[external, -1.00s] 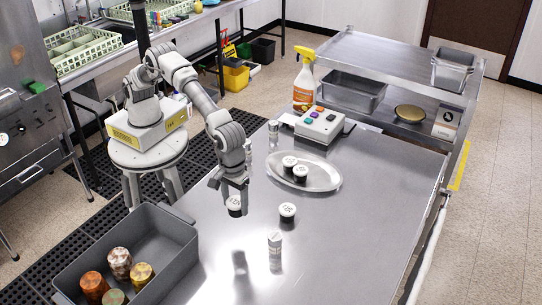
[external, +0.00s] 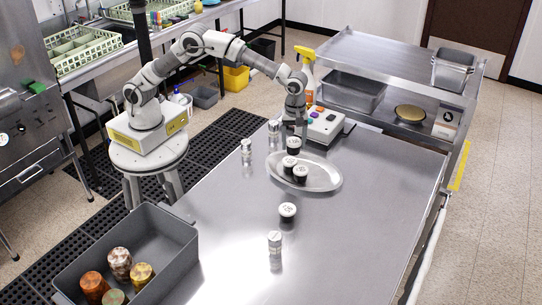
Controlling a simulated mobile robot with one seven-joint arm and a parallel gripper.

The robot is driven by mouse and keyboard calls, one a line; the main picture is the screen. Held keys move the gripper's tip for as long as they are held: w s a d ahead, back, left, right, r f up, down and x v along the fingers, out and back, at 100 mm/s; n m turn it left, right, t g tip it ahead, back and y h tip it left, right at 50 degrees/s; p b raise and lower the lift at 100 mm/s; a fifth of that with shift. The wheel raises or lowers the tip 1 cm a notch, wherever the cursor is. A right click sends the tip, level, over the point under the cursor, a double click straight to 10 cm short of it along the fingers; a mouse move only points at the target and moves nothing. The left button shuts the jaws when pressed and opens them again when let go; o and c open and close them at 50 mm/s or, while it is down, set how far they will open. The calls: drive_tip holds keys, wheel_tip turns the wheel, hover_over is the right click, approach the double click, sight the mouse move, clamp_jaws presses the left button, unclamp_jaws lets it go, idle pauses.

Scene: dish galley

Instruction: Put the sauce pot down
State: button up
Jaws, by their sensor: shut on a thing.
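My gripper (external: 296,134) is shut on a black sauce pot with a white lid (external: 293,146). It holds the pot upright at the far side of the oval metal platter (external: 327,181); whether the pot touches the platter I cannot tell. Two similar sauce pots, one (external: 290,163) and another (external: 300,174), stand on the platter. A further sauce pot (external: 287,211) stands on the steel table in front of the platter.
Clear shakers with metal tops stand on the table: one in front (external: 275,243), one left (external: 246,147), one behind (external: 273,128). A button box (external: 322,124) and a spray bottle (external: 308,75) are behind. A grey bin (external: 172,232) holds several jars. The table's right side (external: 380,200) is clear.

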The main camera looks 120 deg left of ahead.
drive_tip(key=a+f, duration=0.1)
drive_tip(key=a, duration=0.1)
drive_tip(key=w+a+f, duration=0.1)
drive_tip(key=a, duration=0.1)
drive_tip(key=a+f, duration=0.2)
drive_tip(key=a, duration=0.1)
drive_tip(key=shift+w+f, duration=0.1)
drive_tip(key=shift+w, duration=0.2)
drive_tip(key=shift+f, duration=2.05)
drive_tip(key=shift+f, duration=0.1)
drive_tip(key=shift+f, duration=0.25)
drive_tip(key=o, duration=1.4)
